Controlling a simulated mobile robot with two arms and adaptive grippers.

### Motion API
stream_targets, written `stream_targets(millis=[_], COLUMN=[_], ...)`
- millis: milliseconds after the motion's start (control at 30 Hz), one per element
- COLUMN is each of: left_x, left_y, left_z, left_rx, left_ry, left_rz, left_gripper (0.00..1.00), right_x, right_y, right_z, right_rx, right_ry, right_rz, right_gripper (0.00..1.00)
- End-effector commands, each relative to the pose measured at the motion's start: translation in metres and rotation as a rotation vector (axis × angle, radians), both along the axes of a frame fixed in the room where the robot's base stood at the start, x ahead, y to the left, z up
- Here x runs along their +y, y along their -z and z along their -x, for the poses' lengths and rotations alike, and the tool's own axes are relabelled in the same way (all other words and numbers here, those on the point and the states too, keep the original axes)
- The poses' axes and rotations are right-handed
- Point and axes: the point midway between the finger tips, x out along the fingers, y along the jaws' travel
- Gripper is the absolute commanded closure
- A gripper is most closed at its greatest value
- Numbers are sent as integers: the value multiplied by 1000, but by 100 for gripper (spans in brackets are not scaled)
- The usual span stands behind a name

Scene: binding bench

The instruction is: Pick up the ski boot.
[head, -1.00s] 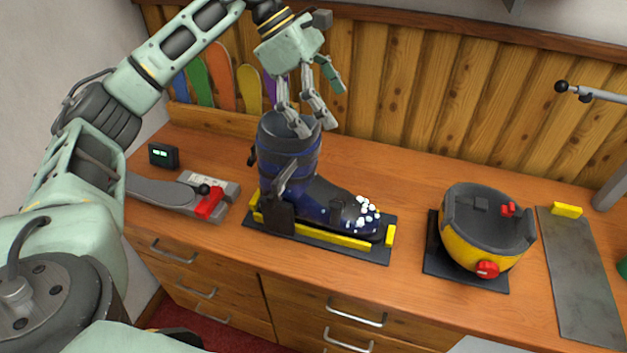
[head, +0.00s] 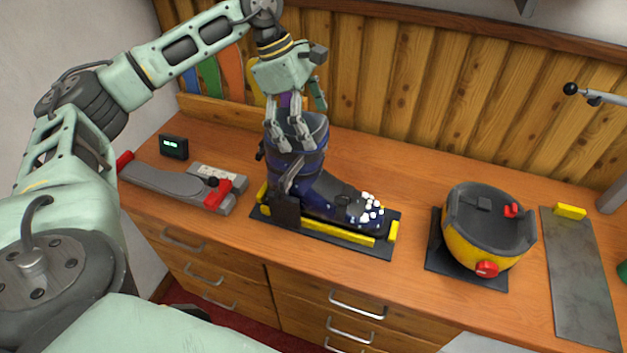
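The ski boot (head: 316,196) is dark blue and black with white specks on its toe. It stands upright, toe to the right, on a black base with yellow rails (head: 338,231). My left gripper (head: 300,128) is at the top of the boot's cuff, fingers pointing down. Two fingers hang over the near side of the cuff and another stays apart on the far side. It looks open; contact with the cuff cannot be made out. My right gripper is out of view.
A grey device with red levers (head: 180,187) and a small clock (head: 174,147) stand left of the boot. A yellow and black round bowl (head: 482,240) with a red knob and a grey plate (head: 580,270) are right. Bench (head: 410,185) between boot and bowl is clear.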

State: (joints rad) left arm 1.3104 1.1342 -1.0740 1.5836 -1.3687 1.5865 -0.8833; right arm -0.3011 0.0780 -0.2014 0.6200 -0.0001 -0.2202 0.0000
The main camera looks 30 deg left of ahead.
Motion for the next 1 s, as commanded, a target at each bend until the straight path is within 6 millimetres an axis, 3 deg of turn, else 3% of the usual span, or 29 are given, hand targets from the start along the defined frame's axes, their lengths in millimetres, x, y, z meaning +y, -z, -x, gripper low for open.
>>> stream_targets(millis=[133,1000], left_x=[0,0], left_y=[0,0], left_z=[0,0], left_rx=[0,-1], left_ry=[0,1], left_rz=[0,1], left_gripper=[1,77], right_x=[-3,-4], right_y=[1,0], right_z=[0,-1], right_rx=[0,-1], right_ry=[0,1], right_rz=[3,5], right_gripper=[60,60])
